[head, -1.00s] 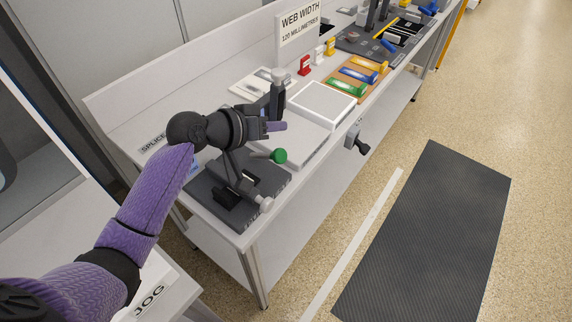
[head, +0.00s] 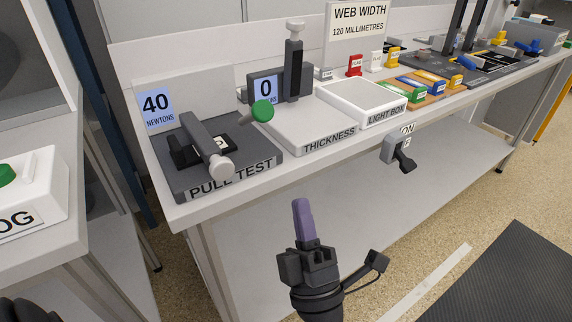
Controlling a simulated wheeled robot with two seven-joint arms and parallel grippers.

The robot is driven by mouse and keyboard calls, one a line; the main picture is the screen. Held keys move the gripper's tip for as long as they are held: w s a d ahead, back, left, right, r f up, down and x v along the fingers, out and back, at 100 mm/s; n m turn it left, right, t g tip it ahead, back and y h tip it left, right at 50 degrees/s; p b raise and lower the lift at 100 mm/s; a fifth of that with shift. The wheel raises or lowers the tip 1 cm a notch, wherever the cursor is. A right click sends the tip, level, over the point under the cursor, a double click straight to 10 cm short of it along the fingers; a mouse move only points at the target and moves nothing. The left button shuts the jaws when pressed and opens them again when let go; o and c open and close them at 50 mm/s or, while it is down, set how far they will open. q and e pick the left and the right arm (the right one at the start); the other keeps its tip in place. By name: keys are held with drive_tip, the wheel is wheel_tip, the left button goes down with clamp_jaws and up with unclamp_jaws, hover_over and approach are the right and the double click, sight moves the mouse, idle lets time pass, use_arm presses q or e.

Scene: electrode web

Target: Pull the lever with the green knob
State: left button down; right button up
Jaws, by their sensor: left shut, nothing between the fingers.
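The green knob (head: 262,110) is on the end of a short lever on the thickness gauge (head: 292,78), left of its upright post and below the display reading 0. My left gripper (head: 301,204) is in front of the bench, below and to the right of the green knob in the picture. Its purple fingers are together, pointing up, with nothing between them. It is apart from the knob and lever. My right gripper does not show.
The pull test stand (head: 231,168) has a grey-knobbed lever (head: 221,167). The light box (head: 363,100) is right of the gauge. An ON switch (head: 396,150) sticks out from the bench front. A JOG box (head: 30,198) with a green button stands left. Floor before the bench is open.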

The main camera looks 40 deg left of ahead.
use_arm(q)
wheel_tip(320, 180, down, 4)
drive_tip(key=f+n+g+y+b, duration=0.1)
drive_tip(key=n+g+b, duration=0.1)
approach(251, 117)
wheel_tip(251, 117, up, 5)
drive_tip(key=w, duration=0.2)
drive_tip(key=shift+w+a+r+y, duration=0.1)
drive_tip(key=shift+a+r+y, duration=0.05)
drive_tip(key=shift+r+y, duration=0.15)
drive_tip(key=shift+w+a+r, duration=0.1)
drive_tip(key=shift+a+r, duration=0.05)
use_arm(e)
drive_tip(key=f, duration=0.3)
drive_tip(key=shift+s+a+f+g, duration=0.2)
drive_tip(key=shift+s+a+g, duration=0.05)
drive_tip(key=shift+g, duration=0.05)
